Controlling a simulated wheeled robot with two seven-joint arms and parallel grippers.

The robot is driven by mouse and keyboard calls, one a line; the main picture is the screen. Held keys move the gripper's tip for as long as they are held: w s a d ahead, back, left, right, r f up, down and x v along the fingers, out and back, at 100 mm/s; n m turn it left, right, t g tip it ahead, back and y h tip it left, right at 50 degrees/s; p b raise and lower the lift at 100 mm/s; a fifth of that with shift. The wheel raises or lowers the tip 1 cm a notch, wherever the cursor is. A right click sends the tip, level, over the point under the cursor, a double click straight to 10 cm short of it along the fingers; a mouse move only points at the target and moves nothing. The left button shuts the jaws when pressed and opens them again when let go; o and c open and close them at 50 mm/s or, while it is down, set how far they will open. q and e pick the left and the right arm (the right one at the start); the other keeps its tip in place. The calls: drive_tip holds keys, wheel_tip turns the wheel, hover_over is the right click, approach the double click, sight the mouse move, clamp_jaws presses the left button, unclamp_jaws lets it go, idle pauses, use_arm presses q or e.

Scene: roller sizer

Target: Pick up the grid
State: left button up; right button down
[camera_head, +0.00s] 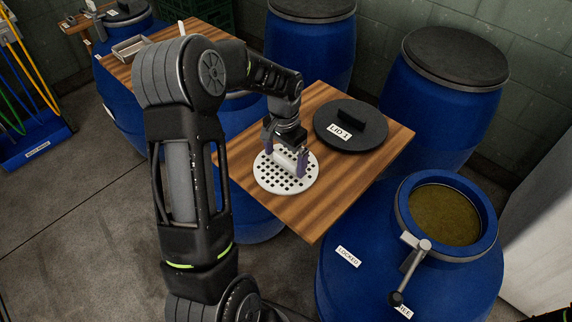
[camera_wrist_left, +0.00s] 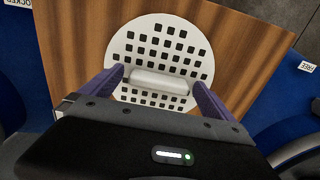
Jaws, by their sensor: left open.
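The grid (camera_head: 286,179) is a round white disc with several square holes. It lies flat on a wooden board (camera_head: 369,166). In the left wrist view the grid (camera_wrist_left: 160,37) shows a pale raised bar handle (camera_wrist_left: 159,82) across it. My left gripper (camera_head: 287,165) is over the grid. In the left wrist view its purple fingers (camera_wrist_left: 158,80) are open, one at each end of the handle. Whether they touch the handle I cannot tell. My right gripper does not show.
A black lid marked "LID 1" (camera_head: 351,125) lies on the board beside the grid. Blue barrels surround the board. An open barrel (camera_head: 408,246) with a lever and brownish contents stands at the right. Another wooden surface (camera_head: 186,35) with a metal tray is at the back left.

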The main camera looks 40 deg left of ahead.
sight(285, 159)
use_arm(q)
drive_tip(key=shift+c, duration=0.3)
drive_tip(key=c, duration=1.4)
drive_tip(key=shift+r, duration=0.15)
drive_tip(key=shift+c, duration=0.2)
wheel_tip(285, 159, up, 10)
drive_tip(key=b, duration=0.1)
drive_tip(key=shift+b, duration=0.3)
